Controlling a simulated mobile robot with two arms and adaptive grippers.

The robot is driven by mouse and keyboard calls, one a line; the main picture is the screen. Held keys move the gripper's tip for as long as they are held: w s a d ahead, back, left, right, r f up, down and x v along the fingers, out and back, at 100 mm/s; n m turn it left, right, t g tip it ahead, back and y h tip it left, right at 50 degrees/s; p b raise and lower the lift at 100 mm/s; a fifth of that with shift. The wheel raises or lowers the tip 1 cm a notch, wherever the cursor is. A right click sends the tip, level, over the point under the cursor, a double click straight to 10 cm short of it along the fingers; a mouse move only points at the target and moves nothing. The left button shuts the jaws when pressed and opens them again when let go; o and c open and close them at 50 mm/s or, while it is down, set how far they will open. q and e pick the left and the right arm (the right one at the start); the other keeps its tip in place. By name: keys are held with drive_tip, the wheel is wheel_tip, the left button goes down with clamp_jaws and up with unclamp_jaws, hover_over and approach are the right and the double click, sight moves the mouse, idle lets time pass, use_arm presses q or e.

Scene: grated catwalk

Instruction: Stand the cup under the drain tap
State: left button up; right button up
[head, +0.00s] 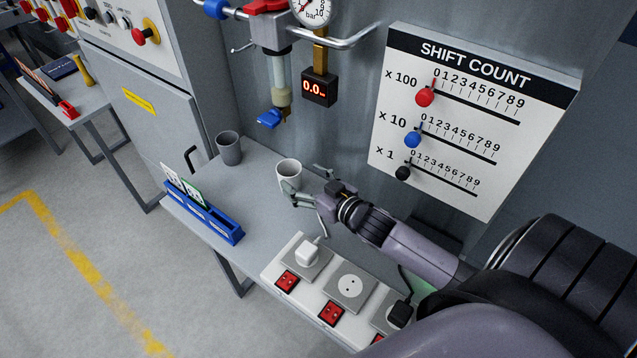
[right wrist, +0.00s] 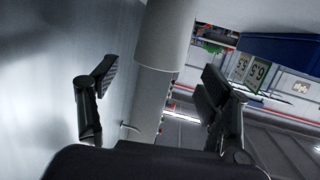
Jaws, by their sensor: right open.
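The white cup (head: 289,171) stands upright on the grey bench. My right gripper (head: 305,185) is open beside the cup, on its right, with one finger overlapping the cup's lower side. In the right wrist view the right gripper (right wrist: 155,90) has its fingers spread, with the pale cup wall (right wrist: 168,35) showing between them. I cannot tell whether they touch it. The drain tap (head: 271,118) has a blue lever and hangs below the filter bowl, above and behind the cup. My left gripper is not in view.
A dark grey cup (head: 229,148) stands left of the white cup. A blue card holder (head: 203,213) lies along the bench's front edge. A socket strip (head: 335,290) is at the near right. A pressure display (head: 319,89) hangs right of the tap. The bench below the tap looks clear.

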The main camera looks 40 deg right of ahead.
drive_tip(key=v, duration=0.5)
drive_tip(key=shift+s, duration=0.4)
drive_tip(key=shift+c, duration=0.4)
idle(1.7)
